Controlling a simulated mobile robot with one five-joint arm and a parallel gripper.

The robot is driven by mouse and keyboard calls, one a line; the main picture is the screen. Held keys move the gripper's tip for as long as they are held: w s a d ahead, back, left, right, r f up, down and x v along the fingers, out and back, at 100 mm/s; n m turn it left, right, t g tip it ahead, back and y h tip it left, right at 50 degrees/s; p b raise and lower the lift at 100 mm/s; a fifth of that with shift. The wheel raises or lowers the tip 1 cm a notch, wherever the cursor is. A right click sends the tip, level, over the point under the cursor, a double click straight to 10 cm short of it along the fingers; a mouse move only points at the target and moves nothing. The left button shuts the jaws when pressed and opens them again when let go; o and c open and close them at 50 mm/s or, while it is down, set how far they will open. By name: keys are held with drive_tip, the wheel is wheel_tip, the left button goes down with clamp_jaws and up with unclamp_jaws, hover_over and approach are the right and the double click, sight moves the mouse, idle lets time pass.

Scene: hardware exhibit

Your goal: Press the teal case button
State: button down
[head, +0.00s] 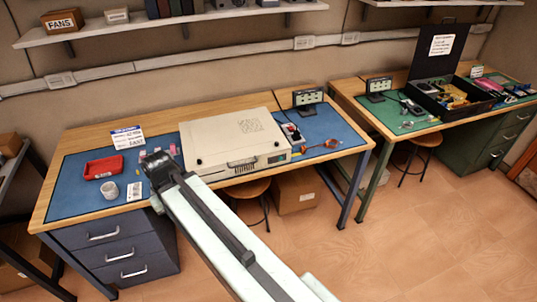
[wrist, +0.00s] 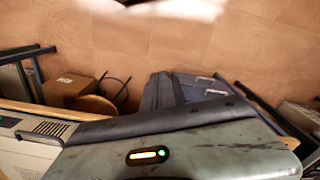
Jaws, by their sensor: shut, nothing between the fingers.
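I cannot pick out a teal case or its button for certain in either view. A pale beige case-like box (head: 215,138) with a front handle lies closed on the blue mat of the near bench in the head view. A small device with a red top (head: 292,132) stands just right of it. My gripper (head: 155,162) is at the far end of my arm, in front of the bench's left half, left of the beige box. It looks small and dark there, shut and empty. The wrist view looks mostly at the floor and my own arm.
A red tray (head: 103,167), a grey cup (head: 109,190) and a sign card (head: 127,137) stand on the bench's left part. A stool (head: 247,189) and a cardboard box (head: 294,190) are beneath. An open black case (head: 450,98) sits on the right bench. The floor (head: 420,230) between is clear.

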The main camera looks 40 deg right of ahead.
sight(281, 159)
drive_tip(key=shift+d, duration=0.2)
drive_tip(key=d+f+m+t+y+b, duration=0.25)
drive_tip(key=d+b, duration=0.25)
drive_tip(key=d, duration=0.3)
drive_tip(key=d+f+m+t+y+b, duration=0.1)
drive_tip(key=d+f+m+b, duration=0.35)
drive_tip(key=d, duration=0.35)
drive_tip(key=d+f+m+t+y+b, duration=0.25)
drive_tip(key=d+b, duration=0.25)
drive_tip(key=d, duration=0.3)
drive_tip(key=s+d+m+t+h+b, duration=0.1)
drive_tip(key=s+d+m+t+b, duration=0.2)
drive_tip(key=d, duration=0.8)
drive_tip(key=s+d+r+m+t+h+b, duration=0.1)
drive_tip(key=s+d+m+t+b, duration=0.2)
drive_tip(key=d, duration=0.7)
drive_tip(key=s+m+b, duration=0.1)
drive_tip(key=s+m, duration=0.1)
drive_tip(key=m, duration=0.1)
drive_tip(key=shift+s+d+b, duration=0.35)
drive_tip(key=shift+s+d, duration=0.05)
drive_tip(key=shift+r, duration=0.1)
drive_tip(key=w+d, duration=0.1)
drive_tip(key=w, duration=0.1)
drive_tip(key=w+d, duration=0.1)
drive_tip(key=w, duration=0.2)
drive_tip(key=w+d, duration=0.1)
drive_tip(key=w, duration=0.2)
drive_tip(key=shift+w+d, duration=0.1)
drive_tip(key=shift+d, duration=0.1)
